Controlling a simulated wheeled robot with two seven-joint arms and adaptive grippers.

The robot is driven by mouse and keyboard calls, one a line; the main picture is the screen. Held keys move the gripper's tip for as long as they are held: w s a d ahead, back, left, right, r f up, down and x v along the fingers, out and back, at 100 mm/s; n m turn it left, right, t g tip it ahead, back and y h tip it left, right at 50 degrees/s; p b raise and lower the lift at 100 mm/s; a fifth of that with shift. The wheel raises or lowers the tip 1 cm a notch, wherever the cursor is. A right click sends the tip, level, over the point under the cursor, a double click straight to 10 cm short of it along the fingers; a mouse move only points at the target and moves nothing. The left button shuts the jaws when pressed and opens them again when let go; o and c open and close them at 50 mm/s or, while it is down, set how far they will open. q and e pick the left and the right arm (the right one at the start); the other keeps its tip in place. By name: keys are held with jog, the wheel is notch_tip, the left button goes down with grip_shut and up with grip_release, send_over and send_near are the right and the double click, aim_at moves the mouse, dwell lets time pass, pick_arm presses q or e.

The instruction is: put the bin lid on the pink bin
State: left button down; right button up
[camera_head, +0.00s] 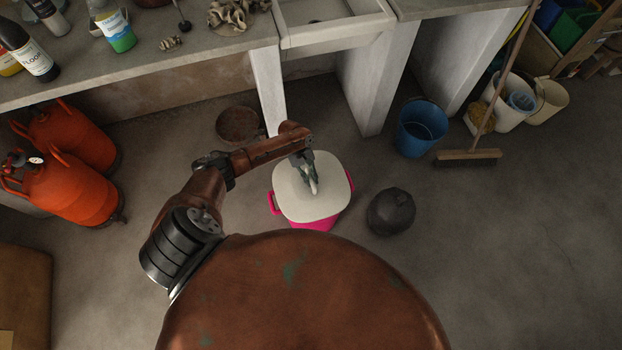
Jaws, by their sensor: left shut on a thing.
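The pink bin (312,226) stands on the concrete floor just beyond my body, with pink handles at its left and right. The off-white bin lid (325,207) covers the bin's mouth from this view. I cannot tell whether it rests on the rim or is held slightly above it. My left gripper (311,184) is over the middle of the lid, pointing down, shut on the lid's handle, which the fingers mostly hide. My right gripper is not in view.
A dark round pot (391,211) stands close to the right of the bin. A blue bucket (420,128) and a broom (470,156) are farther right. Orange gas cylinders (70,188) stand at left. A stone counter (150,60) runs behind. Open floor lies at right.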

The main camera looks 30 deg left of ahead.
pick_arm(q)
jog(key=c, duration=1.8)
grip_release()
jog(key=o, duration=0.3)
jog(key=shift+r, duration=0.1)
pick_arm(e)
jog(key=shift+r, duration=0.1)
pick_arm(q)
jog(key=p+v, duration=0.4)
jog(key=v, duration=0.2)
jog(key=shift+a+r, duration=0.25)
jog(key=shift+r, duration=0.15)
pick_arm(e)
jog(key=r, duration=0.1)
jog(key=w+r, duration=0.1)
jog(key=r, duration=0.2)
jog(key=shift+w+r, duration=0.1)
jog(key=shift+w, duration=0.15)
pick_arm(q)
jog(key=shift+w, duration=0.1)
